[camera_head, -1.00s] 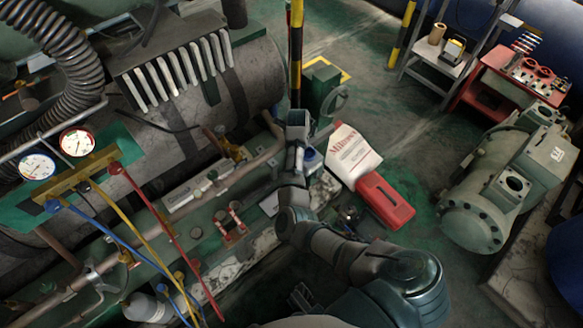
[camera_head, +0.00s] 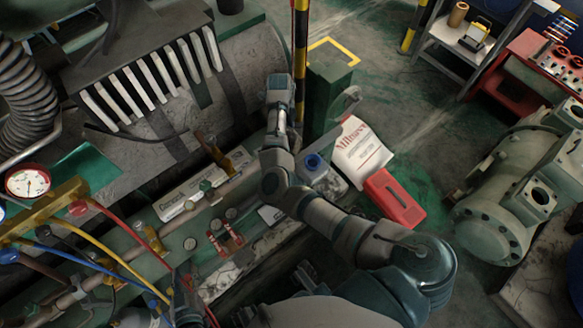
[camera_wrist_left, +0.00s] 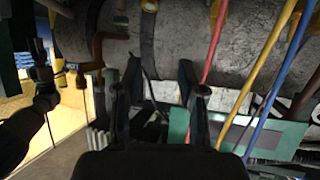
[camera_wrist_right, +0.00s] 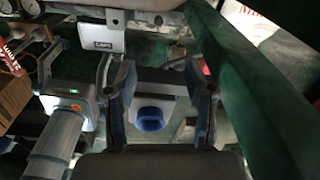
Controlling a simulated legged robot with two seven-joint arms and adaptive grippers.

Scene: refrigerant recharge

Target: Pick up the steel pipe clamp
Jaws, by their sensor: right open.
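I cannot make out the steel pipe clamp with certainty in any view. Metal pipes and small fittings run along the green machine (camera_head: 150,262), and a pair of red-and-white parts (camera_head: 226,240) stands on it. My right gripper (camera_wrist_right: 160,92) is open in the right wrist view. Its fingers are apart, and a blue-capped bottle (camera_wrist_right: 150,117) shows beyond and between them. In the head view, my right arm hides part of the area left of the bottle (camera_head: 313,163). My left gripper (camera_wrist_left: 155,88) is open and empty in the left wrist view, with coloured hoses just to its right.
Red, yellow and blue hoses hang from the gauge manifold (camera_head: 52,208) at left. A striped yellow-black pole (camera_head: 300,60) stands behind my right arm. A white sack (camera_head: 360,150) and red case (camera_head: 394,198) lie on the floor. A compressor (camera_head: 510,185) stands at right.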

